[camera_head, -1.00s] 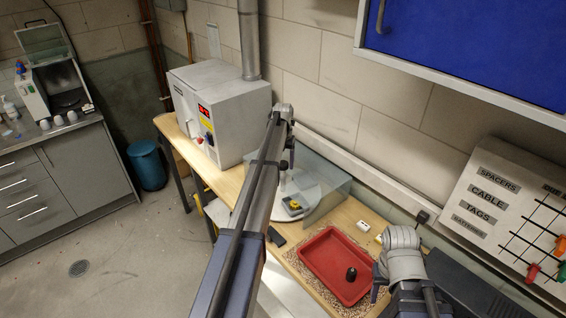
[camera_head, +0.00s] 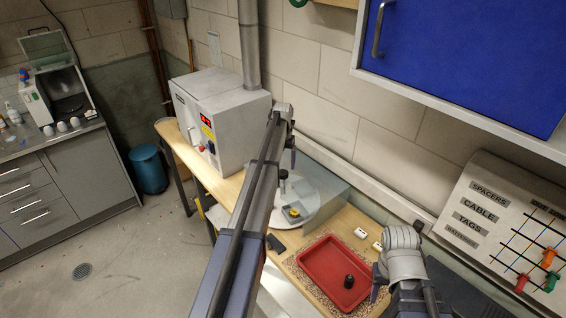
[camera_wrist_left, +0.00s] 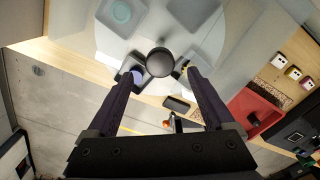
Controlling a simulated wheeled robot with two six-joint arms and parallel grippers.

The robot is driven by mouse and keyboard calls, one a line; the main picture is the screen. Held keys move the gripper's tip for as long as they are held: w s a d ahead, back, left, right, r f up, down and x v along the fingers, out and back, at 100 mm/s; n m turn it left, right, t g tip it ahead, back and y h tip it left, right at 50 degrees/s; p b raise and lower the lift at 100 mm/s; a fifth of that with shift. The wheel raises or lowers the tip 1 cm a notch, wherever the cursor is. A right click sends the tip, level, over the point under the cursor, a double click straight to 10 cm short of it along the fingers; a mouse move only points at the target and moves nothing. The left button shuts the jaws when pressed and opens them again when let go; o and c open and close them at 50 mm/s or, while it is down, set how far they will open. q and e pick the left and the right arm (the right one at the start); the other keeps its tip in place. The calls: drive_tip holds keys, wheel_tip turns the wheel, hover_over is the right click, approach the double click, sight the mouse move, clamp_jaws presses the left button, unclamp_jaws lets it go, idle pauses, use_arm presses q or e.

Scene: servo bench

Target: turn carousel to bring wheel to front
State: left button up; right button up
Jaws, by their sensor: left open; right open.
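The carousel (camera_head: 325,196) is a pale round turntable on the bench, with a clear panel behind it. In the left wrist view the carousel (camera_wrist_left: 233,50) has grey square trays and a dark round central knob (camera_wrist_left: 160,62). One tray holds a teal disc (camera_wrist_left: 121,11), another a bluish round piece (camera_wrist_left: 138,76), and another a yellow-and-black piece (camera_wrist_left: 184,68). I cannot tell which is the wheel. My left gripper (camera_wrist_left: 160,78) is open above the carousel, its fingers on either side of the knob without visible contact. My right gripper (camera_head: 378,286) is beside the red tray, its fingers mostly hidden.
The red tray (camera_head: 309,265) holds a small black part (camera_head: 348,281). Small white blocks (camera_head: 361,233) lie behind it. A grey oven (camera_head: 222,118) stands on the bench left of the carousel. A blue cabinet (camera_head: 470,60) hangs above at right.

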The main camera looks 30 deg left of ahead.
use_arm(q)
drive_tip(key=shift+r+p, duration=1)
drive_tip(key=shift+r, duration=0.55)
use_arm(e)
wheel_tip(320, 180, up, 3)
drive_tip(key=shift+f, duration=0.1)
use_arm(q)
drive_tip(key=shift+f, duration=0.1)
drive_tip(key=shift+c, duration=0.4)
